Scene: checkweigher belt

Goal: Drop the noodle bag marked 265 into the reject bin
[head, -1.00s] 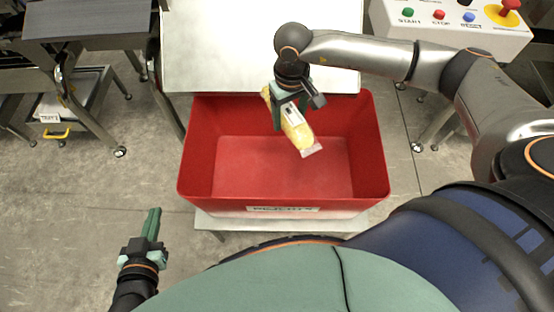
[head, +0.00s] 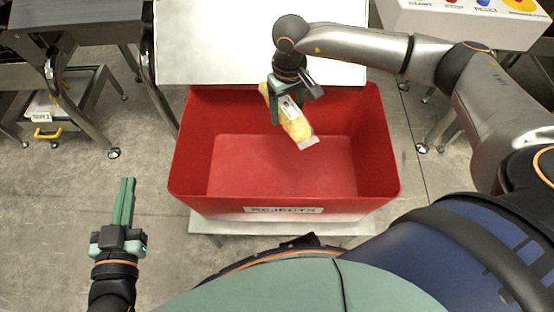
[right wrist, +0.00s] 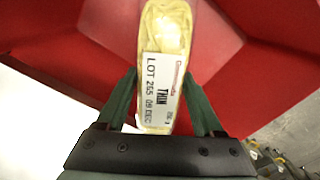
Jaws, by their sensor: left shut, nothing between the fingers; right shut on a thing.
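The yellow noodle bag (head: 296,124) is in my right gripper (head: 287,108), which is shut on it over the red reject bin (head: 385,165). In the right wrist view the bag (right wrist: 166,32) lies between the fingers of the gripper (right wrist: 164,98), and its white label reads LOT 265. The bin's front label reads REJECTS, and its visible floor is bare. The bag hangs tilted, with its lower end toward the lower right. My left gripper (head: 124,205) is shut and empty, left of the bin and apart from it.
A pale table top (head: 215,45) stands right behind the bin. A control box with buttons (head: 465,22) is at the top right.

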